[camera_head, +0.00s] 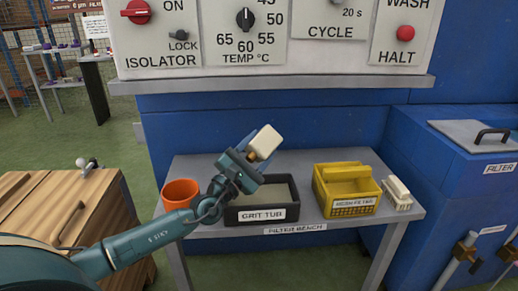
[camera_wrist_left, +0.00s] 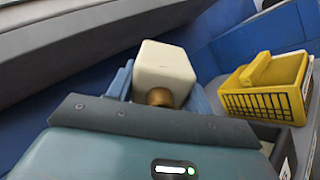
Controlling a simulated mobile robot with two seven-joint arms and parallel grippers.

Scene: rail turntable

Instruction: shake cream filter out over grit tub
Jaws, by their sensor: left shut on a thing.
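The cream filter (camera_head: 265,142) is a pale block with a brass-coloured end, held tilted in my left gripper (camera_head: 247,160). The gripper is shut on it. The filter also shows in the left wrist view (camera_wrist_left: 164,72), with its brass neck between the blue fingers. The grit tub (camera_head: 232,215) is a dark, labelled, open box on the filter bench. The gripper and filter are above the tub, apart from it, and the gripper hides part of its back left. My right gripper is not in view.
An orange pot (camera_head: 180,194) stands left of the tub on the filter bench (camera_head: 305,163). A yellow mesh filter basket (camera_head: 345,192) and a cream brush-like item (camera_head: 398,192) stand to the right. A control panel with a grey ledge (camera_head: 290,84) overhangs behind. A wooden crate (camera_head: 75,205) is at left.

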